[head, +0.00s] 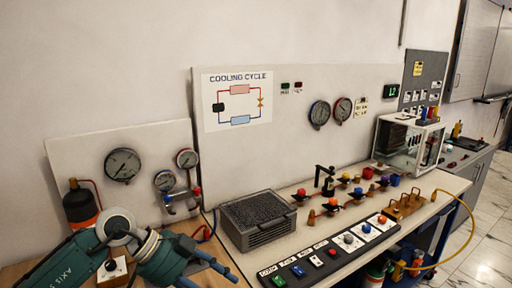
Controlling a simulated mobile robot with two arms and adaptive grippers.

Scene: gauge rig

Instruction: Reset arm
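My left arm comes in from the lower left, and its teal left gripper (213,277) is low in the head view beside the front left of the bench. Its two fingers look spread apart with nothing seen between them; the lower finger runs toward the bottom edge of the picture. My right gripper is not in view. The gauge rig bench (262,262) carries a grey finned box (258,219), a strip of switches and buttons (330,250), and copper pipework with coloured valve knobs (345,190).
A panel with gauges (122,165) and a black-and-orange cylinder (81,205) stand behind my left arm. A cooling cycle poster (238,100) hangs on the back board. A clear-fronted box (408,143) and a yellow hose (470,225) are at right. Open floor (490,262) lies lower right.

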